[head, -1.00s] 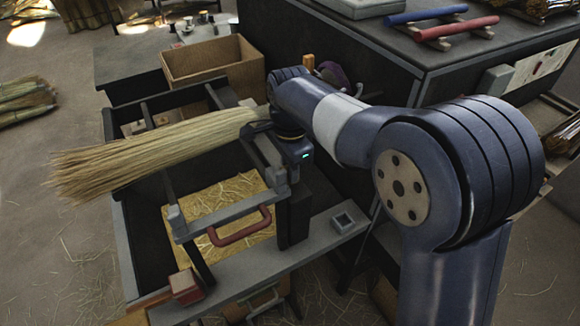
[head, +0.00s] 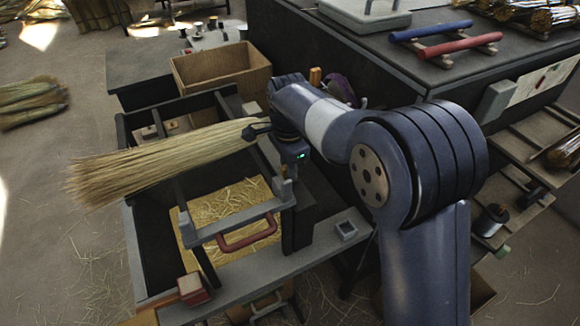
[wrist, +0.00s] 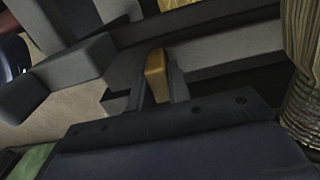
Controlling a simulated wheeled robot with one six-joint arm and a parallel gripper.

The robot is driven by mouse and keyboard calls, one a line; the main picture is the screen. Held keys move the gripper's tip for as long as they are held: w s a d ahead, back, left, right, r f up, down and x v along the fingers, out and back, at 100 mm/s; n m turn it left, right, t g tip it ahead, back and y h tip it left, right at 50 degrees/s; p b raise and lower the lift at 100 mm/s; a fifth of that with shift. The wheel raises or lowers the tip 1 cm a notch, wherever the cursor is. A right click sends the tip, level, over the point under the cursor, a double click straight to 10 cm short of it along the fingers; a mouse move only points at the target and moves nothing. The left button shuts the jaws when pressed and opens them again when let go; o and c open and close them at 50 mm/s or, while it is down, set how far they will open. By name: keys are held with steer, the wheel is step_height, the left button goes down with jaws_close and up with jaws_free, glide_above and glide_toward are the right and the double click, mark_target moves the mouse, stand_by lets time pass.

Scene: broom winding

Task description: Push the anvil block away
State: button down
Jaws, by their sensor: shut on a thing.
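My gripper (head: 258,132) is at the bound end of the straw broom (head: 160,160), over the right side of the bench frame. In the wrist view my gripper (wrist: 157,88) is shut on a small tan wooden piece (wrist: 156,70), with a dark finger on each side. Grey blocks and bars (wrist: 75,72) lie just beyond it. The broom's straw (wrist: 302,80) stands close at the right of that view. I cannot tell which part is the anvil block; my wrist hides much of that area in the head view.
A cardboard box (head: 222,72) stands behind. A dark cabinet (head: 340,50) bounds the right. Open floor (head: 60,245) lies left.

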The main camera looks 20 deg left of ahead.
steer(key=c, duration=1.3)
jaws_free()
steer(key=shift+w+a, duration=0.15)
steer(key=shift+a, duration=0.05)
step_height(320, 180, up, 11)
steer(key=shift+f, duration=0.1)
step_height(320, 180, down, 11)
steer(key=shift+d+f, duration=0.1)
steer(key=shift+d, duration=0.05)
steer(key=shift+s+d+r+b, duration=0.2)
steer(key=shift+s+d+b, duration=0.1)
steer(key=shift+s+b, duration=0.1)
steer(key=shift+w, duration=0.1)
